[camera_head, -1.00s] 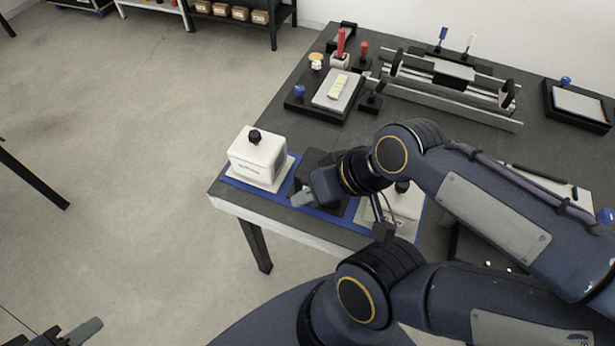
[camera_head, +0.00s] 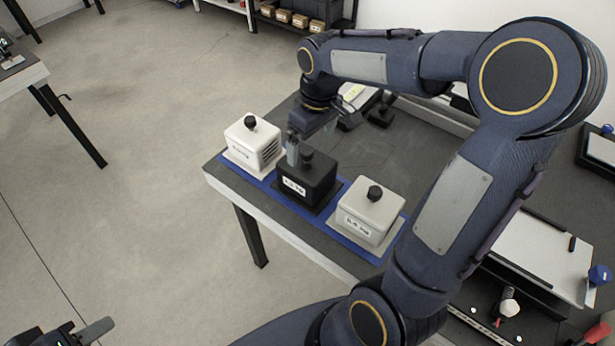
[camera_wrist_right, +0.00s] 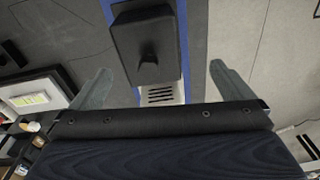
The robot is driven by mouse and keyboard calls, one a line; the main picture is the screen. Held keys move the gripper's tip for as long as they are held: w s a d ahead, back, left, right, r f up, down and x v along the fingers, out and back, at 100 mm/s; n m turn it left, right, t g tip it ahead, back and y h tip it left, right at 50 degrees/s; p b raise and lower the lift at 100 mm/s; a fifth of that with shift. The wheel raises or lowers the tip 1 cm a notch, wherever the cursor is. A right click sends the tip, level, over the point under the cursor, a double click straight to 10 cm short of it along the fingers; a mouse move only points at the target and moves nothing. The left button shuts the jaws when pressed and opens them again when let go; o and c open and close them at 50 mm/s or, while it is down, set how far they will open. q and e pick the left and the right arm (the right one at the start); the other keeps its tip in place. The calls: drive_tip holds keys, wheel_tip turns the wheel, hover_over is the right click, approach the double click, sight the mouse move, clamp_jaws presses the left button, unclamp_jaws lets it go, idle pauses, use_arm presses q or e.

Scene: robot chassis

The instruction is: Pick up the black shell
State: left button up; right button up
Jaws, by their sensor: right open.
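The black shell (camera_head: 305,187) is a dark box with a knob on top and a white label. It stands upright on the blue mat (camera_head: 327,215), between two white shells. My right gripper (camera_head: 292,150) points down just above and behind it. In the right wrist view the black shell (camera_wrist_right: 148,50) lies between the two spread fingers of the right gripper (camera_wrist_right: 160,70), which are open and empty, without visible contact. My left gripper (camera_head: 98,330) is at the bottom left corner, off the table; only part of it shows.
A white shell (camera_head: 255,147) stands left of the black one and another (camera_head: 368,213) right of it, both close, with black knobs. The mat lies along the table's front left edge. Further right is a light panel (camera_head: 550,255). Open floor lies left.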

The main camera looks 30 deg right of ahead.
sight(306, 159)
drive_tip(key=shift+n+g+h, duration=0.3)
drive_tip(key=shift+n+g, duration=0.1)
drive_tip(key=shift+n, duration=0.1)
drive_tip(key=w+f, duration=0.3)
drive_tip(key=shift+w+d+f, duration=0.1)
drive_tip(key=shift+d+f, duration=0.1)
drive_tip(key=shift+d, duration=0.1)
wheel_tip(306, 159, down, 7)
drive_tip(key=shift+w+f, duration=0.1)
drive_tip(key=shift+f, duration=0.1)
drive_tip(key=c, duration=1.6)
drive_tip(key=shift+w+r, duration=0.1)
drive_tip(key=shift+r, duration=0.05)
drive_tip(key=shift+c, duration=0.4)
